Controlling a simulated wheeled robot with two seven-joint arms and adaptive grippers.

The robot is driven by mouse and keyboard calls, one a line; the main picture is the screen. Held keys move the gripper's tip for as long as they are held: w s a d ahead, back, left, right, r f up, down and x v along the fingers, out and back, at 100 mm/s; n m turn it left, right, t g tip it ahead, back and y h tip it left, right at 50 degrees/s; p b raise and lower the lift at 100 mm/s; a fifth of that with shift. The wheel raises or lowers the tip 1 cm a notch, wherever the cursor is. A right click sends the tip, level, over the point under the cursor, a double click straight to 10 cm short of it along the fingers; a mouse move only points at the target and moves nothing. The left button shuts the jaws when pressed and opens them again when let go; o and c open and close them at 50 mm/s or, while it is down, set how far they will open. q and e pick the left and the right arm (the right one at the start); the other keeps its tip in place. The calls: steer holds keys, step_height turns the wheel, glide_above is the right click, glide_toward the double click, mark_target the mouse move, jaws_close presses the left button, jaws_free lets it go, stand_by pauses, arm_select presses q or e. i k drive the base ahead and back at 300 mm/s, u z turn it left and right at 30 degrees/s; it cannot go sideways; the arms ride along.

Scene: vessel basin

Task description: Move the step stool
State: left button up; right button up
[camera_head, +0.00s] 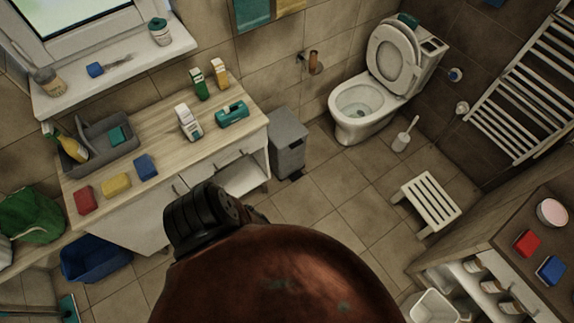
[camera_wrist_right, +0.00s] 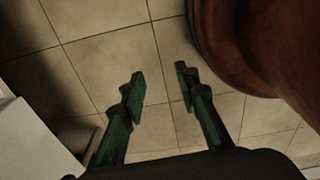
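The step stool (camera_head: 430,202) is white with a slatted top. In the head view it stands upright on the tiled floor at the right, in front of the toilet and beside the shelf unit. Neither gripper shows near it in the head view. My right gripper (camera_wrist_right: 160,88) shows in the right wrist view with its two green fingers apart and nothing between them, above bare floor tiles. The stool does not show in the right wrist view. My left gripper is not in either view.
A toilet (camera_head: 362,105) stands at the back with a toilet brush (camera_head: 404,137). A grey bin (camera_head: 288,148) is beside the wooden counter (camera_head: 170,130). A shelf unit (camera_head: 500,240) and a white bin (camera_head: 434,306) are at the right. The middle floor is clear.

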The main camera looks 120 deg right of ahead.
mark_target(429, 200)
steer(key=i, duration=1.35)
steer(key=z, duration=5.85)
steer(key=i, duration=1.05)
